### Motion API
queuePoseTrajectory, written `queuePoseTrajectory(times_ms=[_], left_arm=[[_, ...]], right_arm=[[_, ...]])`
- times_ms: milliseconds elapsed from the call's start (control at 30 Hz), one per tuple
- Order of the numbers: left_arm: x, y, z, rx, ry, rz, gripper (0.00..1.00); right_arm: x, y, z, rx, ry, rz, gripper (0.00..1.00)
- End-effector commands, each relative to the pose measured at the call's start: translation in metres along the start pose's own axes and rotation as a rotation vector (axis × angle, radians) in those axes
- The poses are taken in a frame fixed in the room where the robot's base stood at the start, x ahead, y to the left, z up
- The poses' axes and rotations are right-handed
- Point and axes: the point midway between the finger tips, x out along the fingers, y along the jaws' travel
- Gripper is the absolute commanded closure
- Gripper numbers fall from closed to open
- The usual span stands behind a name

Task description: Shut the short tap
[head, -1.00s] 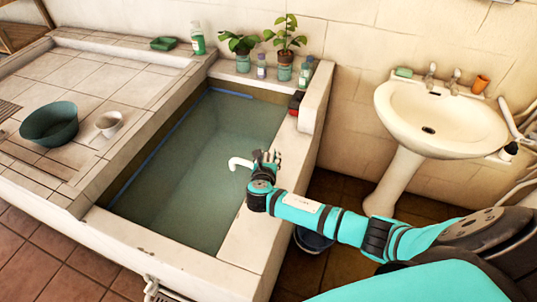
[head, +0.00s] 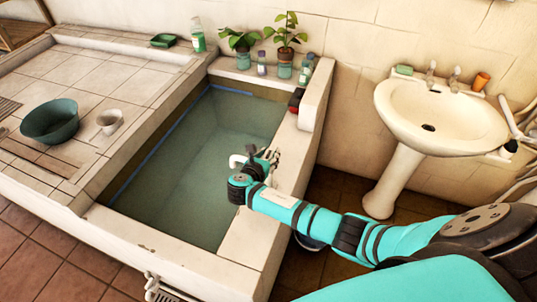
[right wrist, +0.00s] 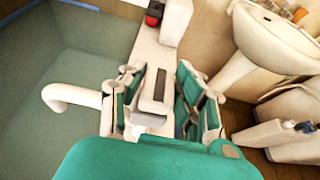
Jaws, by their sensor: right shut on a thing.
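The short tap (head: 237,160) is white, with a curved spout reaching over the water of the basin (head: 200,262) from its right-hand wall. In the right wrist view the spout (right wrist: 70,95) points left. My right gripper (head: 269,157) is at the tap's base on that wall. In the right wrist view its teal fingers (right wrist: 160,80) stand on either side of a pale, upright handle piece (right wrist: 158,86) and are shut on it. The fingers and wrist partly hide the handle and tap body in the head view. My left gripper is in neither view.
A white pedestal sink (head: 440,130) stands to the right. Potted plants (head: 285,45) and bottles line the back ledge. A red item (head: 296,98) lies on the wall beyond the tap.

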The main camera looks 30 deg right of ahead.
Motion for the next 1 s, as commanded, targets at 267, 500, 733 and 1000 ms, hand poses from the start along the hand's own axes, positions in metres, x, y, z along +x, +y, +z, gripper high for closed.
queuePoseTrajectory(times_ms=[267,500,733,1000], left_arm=[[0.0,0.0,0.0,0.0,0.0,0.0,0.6],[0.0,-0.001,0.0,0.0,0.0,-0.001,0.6],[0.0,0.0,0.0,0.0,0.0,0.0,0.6],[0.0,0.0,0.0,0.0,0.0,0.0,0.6]], right_arm=[[0.0,-0.001,-0.001,0.0,0.002,0.0,0.46],[-0.002,0.0,0.0,0.0,0.001,0.001,0.46],[-0.034,0.0,-0.001,0.001,0.003,0.004,0.46],[-0.09,0.0,-0.002,0.001,0.004,0.003,0.46]])
